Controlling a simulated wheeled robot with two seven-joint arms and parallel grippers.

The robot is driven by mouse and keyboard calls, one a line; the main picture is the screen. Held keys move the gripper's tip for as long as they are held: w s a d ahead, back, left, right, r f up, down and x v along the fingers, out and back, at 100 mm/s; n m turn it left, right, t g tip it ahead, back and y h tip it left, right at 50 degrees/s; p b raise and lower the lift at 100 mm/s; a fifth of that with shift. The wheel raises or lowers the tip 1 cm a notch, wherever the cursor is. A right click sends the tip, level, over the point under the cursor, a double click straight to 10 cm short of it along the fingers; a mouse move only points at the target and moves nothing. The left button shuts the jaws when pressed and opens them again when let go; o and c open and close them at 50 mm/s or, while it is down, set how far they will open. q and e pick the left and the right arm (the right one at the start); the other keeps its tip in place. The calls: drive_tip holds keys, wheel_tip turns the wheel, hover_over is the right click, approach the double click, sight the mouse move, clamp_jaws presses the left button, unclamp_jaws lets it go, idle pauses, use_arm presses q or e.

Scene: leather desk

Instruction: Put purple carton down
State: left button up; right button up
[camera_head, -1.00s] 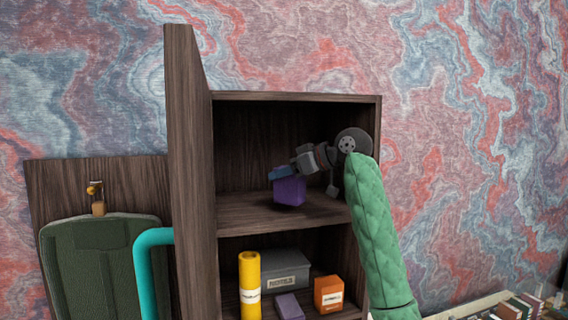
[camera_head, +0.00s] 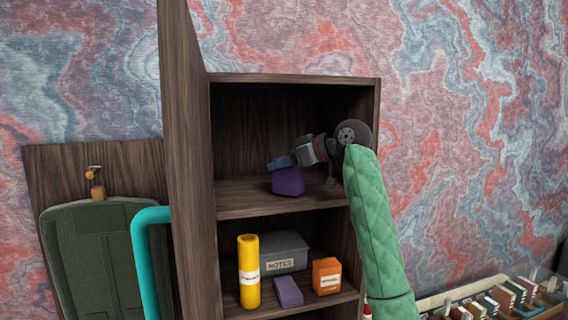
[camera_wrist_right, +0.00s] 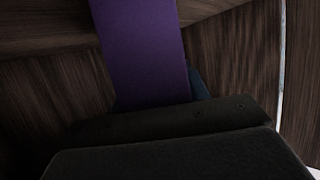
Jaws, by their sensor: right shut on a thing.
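The purple carton (camera_head: 288,182) is in the upper compartment of the dark wooden shelf unit, at or just above the shelf board (camera_head: 262,196); I cannot tell whether it touches. My right gripper (camera_head: 284,164) reaches in from the right and is shut on the carton near its top. In the right wrist view the carton (camera_wrist_right: 145,50) stands large in front of the dark gripper body, with wooden walls around it. My left gripper is not in view.
The lower compartment holds a yellow cylinder (camera_head: 249,272), a grey NOTES box (camera_head: 284,250), a small purple box (camera_head: 288,291) and an orange box (camera_head: 326,276). The upper board is clear left of the carton.

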drive_tip(key=shift+d+f, duration=0.1)
drive_tip(key=shift+f, duration=0.25)
drive_tip(key=o, duration=1.1)
